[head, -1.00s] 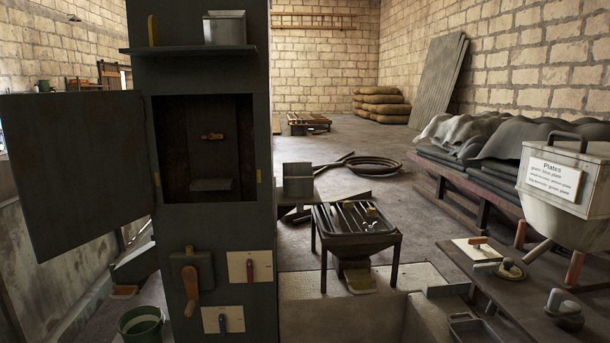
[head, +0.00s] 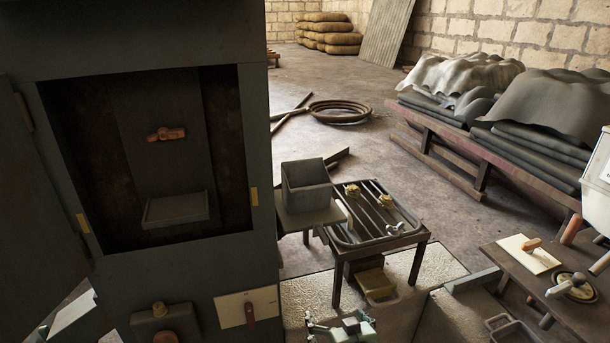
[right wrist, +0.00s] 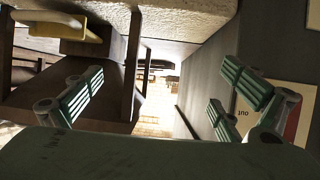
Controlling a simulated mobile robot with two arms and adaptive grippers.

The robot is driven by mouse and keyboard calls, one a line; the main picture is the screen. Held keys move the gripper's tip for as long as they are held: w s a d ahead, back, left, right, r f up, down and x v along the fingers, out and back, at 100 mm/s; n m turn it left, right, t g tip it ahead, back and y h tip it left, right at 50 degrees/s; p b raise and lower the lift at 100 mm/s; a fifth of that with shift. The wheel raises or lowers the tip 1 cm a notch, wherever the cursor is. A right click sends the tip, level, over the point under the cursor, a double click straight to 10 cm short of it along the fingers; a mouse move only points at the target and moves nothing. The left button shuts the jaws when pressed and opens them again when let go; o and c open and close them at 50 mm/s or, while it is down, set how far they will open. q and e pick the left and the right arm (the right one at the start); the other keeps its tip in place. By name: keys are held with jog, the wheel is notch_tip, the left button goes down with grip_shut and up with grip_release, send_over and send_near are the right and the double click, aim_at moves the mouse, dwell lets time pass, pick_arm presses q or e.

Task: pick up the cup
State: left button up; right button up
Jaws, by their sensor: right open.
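I cannot make out a clear cup in either current view. A grey open-topped square box (head: 306,186) stands on a small ledge right of the dark cabinet; I cannot tell if it is the cup. My right gripper (head: 340,324) shows at the bottom edge of the head view, below the slatted table. In the right wrist view its fingers (right wrist: 160,98) are spread apart with nothing between them. My left gripper is not in view.
The dark cabinet (head: 165,262) fills the left, with an open recess. A slatted metal table (head: 378,243) with small yellowish parts stands right of the box. A wooden bench (head: 535,290) is at the lower right.

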notch_tip(320, 180, up, 12)
jog(key=w+a+t, duration=0.2)
jog(key=w, duration=0.1)
jog(key=t+y+p, duration=0.2)
jog(key=t+p, duration=0.1)
send_near(311, 196)
jog(key=w, duration=0.4)
jog(key=shift+w+a+r+n, duration=0.3)
jog(key=shift+w+a, duration=0.15)
jog(key=shift+w, duration=0.1)
jog(key=shift+x, duration=0.8)
jog(key=shift+w+a+p, duration=0.15)
jog(key=shift+w+p, duration=0.15)
jog(key=shift+p, duration=0.15)
jog(key=x, duration=0.1)
jog(key=p+x, duration=0.1)
jog(key=x, duration=0.1)
jog(key=shift+a+f, duration=0.25)
jog(key=shift+w+a+f, duration=0.15)
jog(key=shift+w, duration=0.45)
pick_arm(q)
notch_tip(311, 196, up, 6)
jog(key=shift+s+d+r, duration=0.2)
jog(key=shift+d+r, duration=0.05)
pick_arm(e)
jog(key=shift+s, duration=0.1)
